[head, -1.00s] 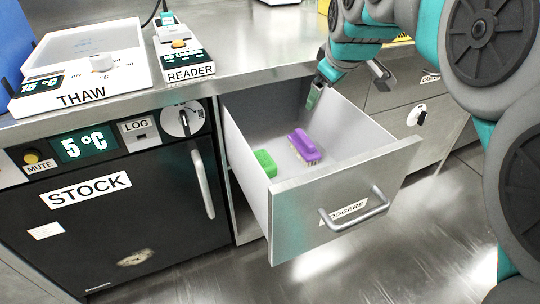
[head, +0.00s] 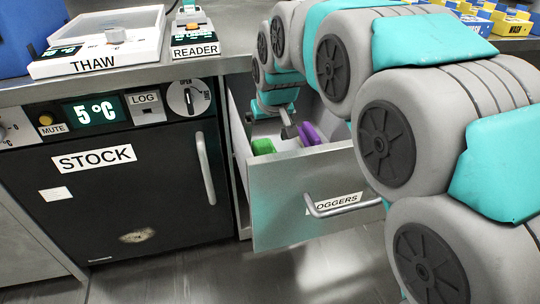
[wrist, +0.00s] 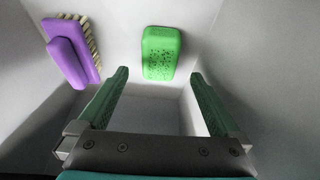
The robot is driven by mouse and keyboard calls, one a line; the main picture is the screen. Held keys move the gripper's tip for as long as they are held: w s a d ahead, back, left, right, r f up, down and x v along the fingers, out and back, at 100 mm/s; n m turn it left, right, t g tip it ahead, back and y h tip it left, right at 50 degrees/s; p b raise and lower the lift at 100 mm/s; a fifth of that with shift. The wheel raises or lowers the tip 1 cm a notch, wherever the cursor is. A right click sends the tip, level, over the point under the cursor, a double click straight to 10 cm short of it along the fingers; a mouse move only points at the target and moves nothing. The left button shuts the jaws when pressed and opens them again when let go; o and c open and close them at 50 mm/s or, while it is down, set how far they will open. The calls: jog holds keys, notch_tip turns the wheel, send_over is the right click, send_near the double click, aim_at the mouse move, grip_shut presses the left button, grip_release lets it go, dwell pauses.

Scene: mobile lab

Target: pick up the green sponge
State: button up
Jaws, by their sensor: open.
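The green sponge (head: 263,146) is in the open drawer, near its front panel. In the wrist view the sponge (wrist: 161,53) lies ahead of my gripper (wrist: 158,85), roughly centred between the two fingers and beyond their tips. My gripper is open and empty; the fingers are apart and no contact with the sponge shows. In the head view my gripper (head: 270,124) is over the drawer, partly hidden by my arm.
A purple brush (wrist: 73,50) lies left of the sponge in the wrist view. The drawer (head: 290,200) is pulled out, and its walls surround both things. The black STOCK fridge (head: 120,190) stands left of it. THAW (head: 100,45) and READER (head: 194,35) devices sit on the counter.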

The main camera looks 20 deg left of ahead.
aim_at(265, 147)
jog(key=x, duration=0.6)
jog(key=c, duration=1.4)
